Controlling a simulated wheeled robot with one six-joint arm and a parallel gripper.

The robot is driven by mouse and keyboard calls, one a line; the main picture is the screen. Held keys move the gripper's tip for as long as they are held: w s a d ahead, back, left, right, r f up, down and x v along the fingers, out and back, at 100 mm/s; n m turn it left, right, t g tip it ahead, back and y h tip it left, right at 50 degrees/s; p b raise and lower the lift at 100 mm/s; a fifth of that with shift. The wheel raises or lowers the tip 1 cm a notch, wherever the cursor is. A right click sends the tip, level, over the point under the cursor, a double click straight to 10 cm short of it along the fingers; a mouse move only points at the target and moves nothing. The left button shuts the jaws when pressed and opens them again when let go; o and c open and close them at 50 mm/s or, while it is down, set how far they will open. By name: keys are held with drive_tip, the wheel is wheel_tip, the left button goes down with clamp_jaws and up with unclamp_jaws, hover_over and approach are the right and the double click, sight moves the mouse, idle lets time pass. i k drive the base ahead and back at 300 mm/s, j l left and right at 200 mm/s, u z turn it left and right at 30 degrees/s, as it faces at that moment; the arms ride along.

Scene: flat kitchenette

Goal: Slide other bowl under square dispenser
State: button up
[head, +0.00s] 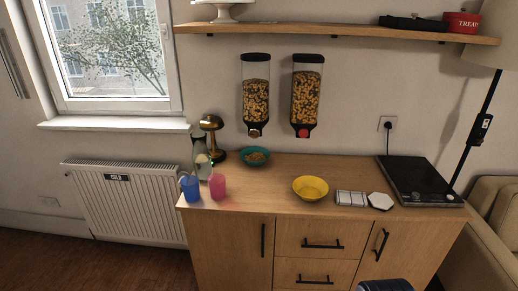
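Two wall dispensers filled with brown cereal hang above the counter. The left dispenser (256,100) has a brownish knob, and the right dispenser (306,97) has a red knob. I cannot clearly tell which is the square one. A teal bowl (243,160) with cereal-like contents stands below the left dispenser near the wall. A yellow bowl (311,189), seemingly empty, stands upright nearer the counter's front edge, forward and slightly right of the right dispenser. My gripper is not in view; a dark piece at the bottom edge may be part of my arm.
On the wooden counter (270,192), a blue cup, a pink cup, a glass carafe and a brass lamp stand left. Counter under the right dispenser is clear.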

sight(309, 189)
drive_tip(key=i, duration=0.85)
drive_tip(key=z, duration=0.05)
